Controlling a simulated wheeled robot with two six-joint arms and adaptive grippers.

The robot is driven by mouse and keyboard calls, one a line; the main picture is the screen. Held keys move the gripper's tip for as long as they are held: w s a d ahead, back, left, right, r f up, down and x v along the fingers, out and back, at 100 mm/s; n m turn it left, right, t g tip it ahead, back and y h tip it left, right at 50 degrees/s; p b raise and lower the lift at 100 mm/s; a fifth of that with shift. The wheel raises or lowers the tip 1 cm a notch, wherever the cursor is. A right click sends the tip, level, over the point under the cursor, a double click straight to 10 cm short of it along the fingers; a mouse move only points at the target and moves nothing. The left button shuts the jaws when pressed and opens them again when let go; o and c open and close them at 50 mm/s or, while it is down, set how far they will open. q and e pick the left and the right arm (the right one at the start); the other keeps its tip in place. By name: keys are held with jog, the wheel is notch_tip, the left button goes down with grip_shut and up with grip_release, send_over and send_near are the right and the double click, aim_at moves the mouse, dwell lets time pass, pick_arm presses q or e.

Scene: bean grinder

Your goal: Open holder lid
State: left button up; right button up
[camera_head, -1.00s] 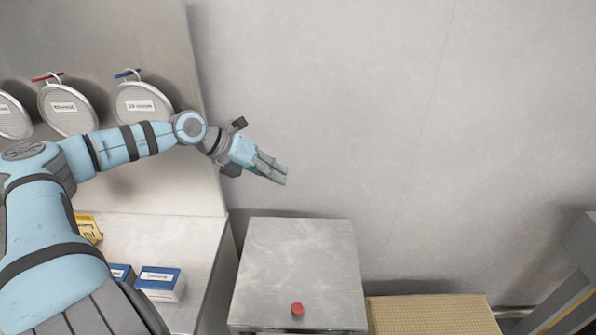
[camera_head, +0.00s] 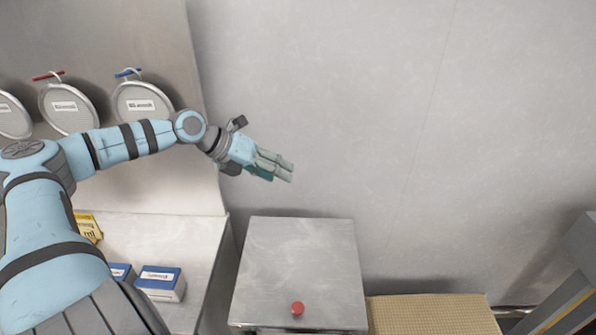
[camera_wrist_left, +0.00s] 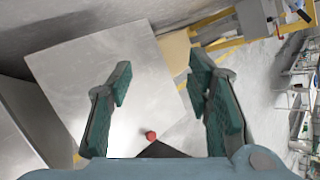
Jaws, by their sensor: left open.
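A square grey metal lid (camera_head: 300,262) with a red knob (camera_head: 298,308) near its front edge lies flat and closed on a low box. The lid (camera_wrist_left: 150,90) and red knob (camera_wrist_left: 150,135) also show in the left wrist view, between and beyond my fingers. My left gripper (camera_head: 290,170) is open and empty, above and behind the lid's far edge in the picture, touching nothing. In the left wrist view, my left gripper (camera_wrist_left: 160,72) has its two green-padded fingers spread apart. My right gripper is not in view.
Round lidded hatches (camera_head: 145,106) sit on the metal panel at left. A blue-and-white box (camera_head: 161,283) and a yellow packet (camera_head: 88,228) rest on the left counter. A tan ribbed box (camera_head: 430,314) stands right of the lid. The space above the lid is free.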

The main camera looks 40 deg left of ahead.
pick_arm(q)
notch_tip(320, 180, up, 10)
jog(key=shift+f, duration=0.15)
